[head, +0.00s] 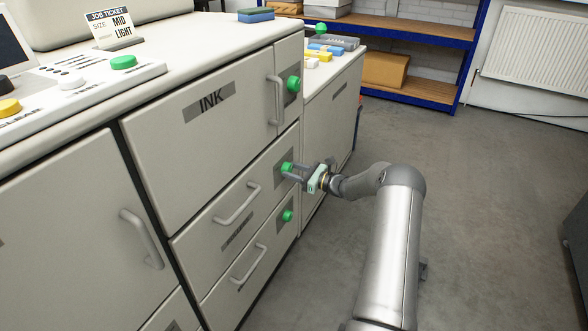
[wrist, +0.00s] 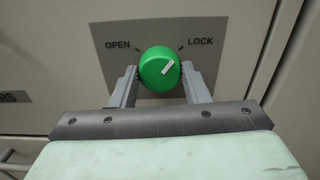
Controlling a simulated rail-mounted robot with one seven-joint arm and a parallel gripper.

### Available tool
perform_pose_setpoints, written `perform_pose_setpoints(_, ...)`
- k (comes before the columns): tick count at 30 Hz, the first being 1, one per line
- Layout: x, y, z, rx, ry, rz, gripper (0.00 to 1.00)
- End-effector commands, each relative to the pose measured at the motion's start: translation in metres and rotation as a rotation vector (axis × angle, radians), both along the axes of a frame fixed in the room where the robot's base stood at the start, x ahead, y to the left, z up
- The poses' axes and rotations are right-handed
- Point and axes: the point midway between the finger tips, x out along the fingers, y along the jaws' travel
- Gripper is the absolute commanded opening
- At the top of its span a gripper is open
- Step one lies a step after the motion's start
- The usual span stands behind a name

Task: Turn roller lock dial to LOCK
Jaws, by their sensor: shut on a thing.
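The green round dial (wrist: 157,75) sits on a grey plate (wrist: 113,29) marked OPEN on the left and LOCK on the right. Its white mark points up and right, toward the LOCK tick. My gripper (head: 292,172) is shut on this dial, one finger on its left side and one on its right in the wrist view. In the head view the dial (head: 286,167) is at the right end of the middle drawer front, partly hidden by the fingers. The drawer handle (head: 238,206) is to its left.
Another green dial (head: 293,84) is above, beside the INK door (head: 215,125), and a third (head: 287,216) is on the drawer below. A lower cabinet (head: 325,150) stands just beyond my gripper. The floor (head: 470,210) to the right is clear.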

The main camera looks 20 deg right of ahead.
Motion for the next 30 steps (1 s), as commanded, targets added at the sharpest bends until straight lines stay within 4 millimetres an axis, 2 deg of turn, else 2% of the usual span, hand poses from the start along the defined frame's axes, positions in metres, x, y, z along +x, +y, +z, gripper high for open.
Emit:
perform_pose_setpoints(12,-0.0001,-0.0006,0.0002,0.159,0.125,-0.001,0.19)
perform_pose_setpoints(29,-0.0002,-0.0004,-0.0005,0.184,0.146,-0.001,0.19)
perform_pose_setpoints(30,-0.0002,-0.0004,-0.0005,0.184,0.146,-0.001,0.45)
